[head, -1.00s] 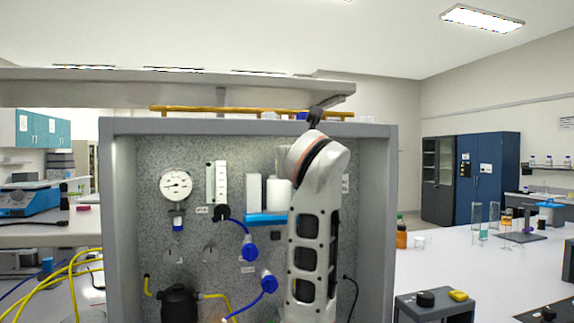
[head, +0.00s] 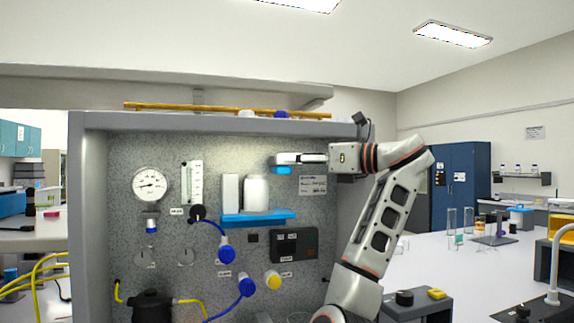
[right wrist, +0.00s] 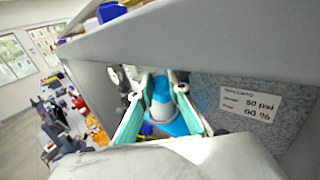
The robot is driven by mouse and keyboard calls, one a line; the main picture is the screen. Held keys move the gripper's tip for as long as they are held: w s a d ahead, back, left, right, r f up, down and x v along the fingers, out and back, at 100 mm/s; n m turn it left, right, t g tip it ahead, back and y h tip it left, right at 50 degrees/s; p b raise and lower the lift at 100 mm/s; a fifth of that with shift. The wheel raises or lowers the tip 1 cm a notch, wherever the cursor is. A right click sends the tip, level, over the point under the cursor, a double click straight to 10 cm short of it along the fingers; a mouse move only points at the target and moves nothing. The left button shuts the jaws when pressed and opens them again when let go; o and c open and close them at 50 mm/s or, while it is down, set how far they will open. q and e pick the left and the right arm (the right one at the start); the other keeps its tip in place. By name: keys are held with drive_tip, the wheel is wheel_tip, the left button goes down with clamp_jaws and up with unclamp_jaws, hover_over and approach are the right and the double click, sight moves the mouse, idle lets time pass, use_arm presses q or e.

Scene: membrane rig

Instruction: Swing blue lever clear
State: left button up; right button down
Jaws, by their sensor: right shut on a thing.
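My right gripper (head: 282,160) reaches in from the right, high inside the grey rig, in the head view. It is shut on a bright blue piece (head: 282,170), which I take to be the blue lever; only a small part shows below the fingers. In the right wrist view the two pale teal fingers (right wrist: 158,90) stand on either side of a white and blue shape (right wrist: 161,100); I cannot tell how much of it is held. A white bottle (head: 257,193) stands on a blue shelf (head: 258,218) below. My left gripper is not in view.
The rig's back panel holds a gauge (head: 149,184), a flow meter (head: 192,183), blue hose fittings (head: 226,248) and a black box (head: 294,245). The rig's top board (head: 215,124) lies close above my gripper. A grey block (head: 418,305) stands on the bench at right.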

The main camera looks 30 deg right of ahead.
drive_tip(key=shift+d+n+g+y, duration=0.25)
drive_tip(key=shift+n+g+y, duration=0.2)
drive_tip(key=shift+y, duration=0.25)
drive_tip(key=c, duration=2.2)
unclamp_jaws()
drive_tip(key=shift+w, duration=0.1)
drive_tip(key=shift+d, duration=0.1)
drive_tip(key=v, duration=1.2)
drive_tip(key=shift+f, duration=0.1)
